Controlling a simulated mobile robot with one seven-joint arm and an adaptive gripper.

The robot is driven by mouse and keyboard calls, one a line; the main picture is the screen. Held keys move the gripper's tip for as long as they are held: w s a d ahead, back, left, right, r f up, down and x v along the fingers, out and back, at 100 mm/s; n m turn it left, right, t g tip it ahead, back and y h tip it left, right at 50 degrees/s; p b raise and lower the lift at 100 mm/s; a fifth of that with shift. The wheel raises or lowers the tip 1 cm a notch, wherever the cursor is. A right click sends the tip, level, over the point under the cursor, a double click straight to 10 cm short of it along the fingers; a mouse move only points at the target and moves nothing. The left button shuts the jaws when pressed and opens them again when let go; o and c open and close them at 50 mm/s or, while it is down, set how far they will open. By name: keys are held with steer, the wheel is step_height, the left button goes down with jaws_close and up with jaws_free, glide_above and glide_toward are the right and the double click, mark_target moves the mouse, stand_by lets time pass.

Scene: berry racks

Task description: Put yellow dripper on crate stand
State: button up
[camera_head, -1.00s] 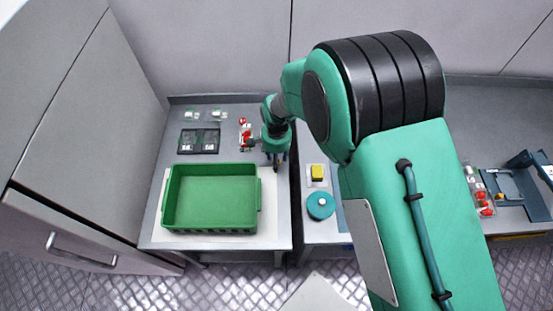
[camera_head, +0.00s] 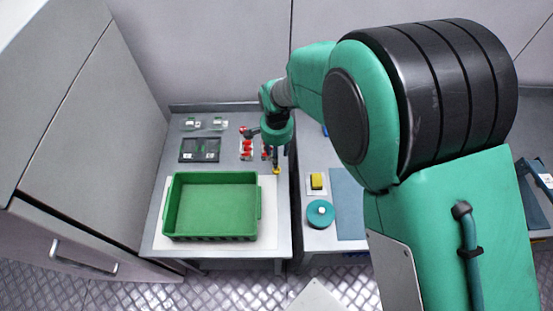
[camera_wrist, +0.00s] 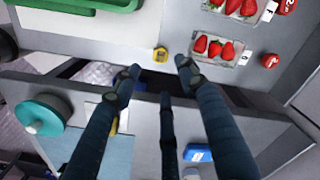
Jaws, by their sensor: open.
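The small yellow dripper (camera_head: 276,170) stands on the left grey table, the crate stand (camera_head: 284,215), near its right edge and close to the white mat. It also shows in the wrist view (camera_wrist: 160,54), just beyond the fingertips. My gripper (camera_head: 274,160) is above and beside it in the head view. In the wrist view my gripper (camera_wrist: 160,70) has its fingers spread, with nothing between them, and looks apart from the dripper. A green crate (camera_head: 212,238) sits on the white mat (camera_head: 268,225) on the stand.
Strawberry trays (camera_wrist: 217,49) and red round items lie behind the dripper. Across a narrow gap, the right table holds a yellow block (camera_head: 317,181), a teal round lidded item (camera_head: 320,214) and a blue-grey mat (camera_head: 348,205).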

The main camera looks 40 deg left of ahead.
steer(key=shift+r, duration=1.1)
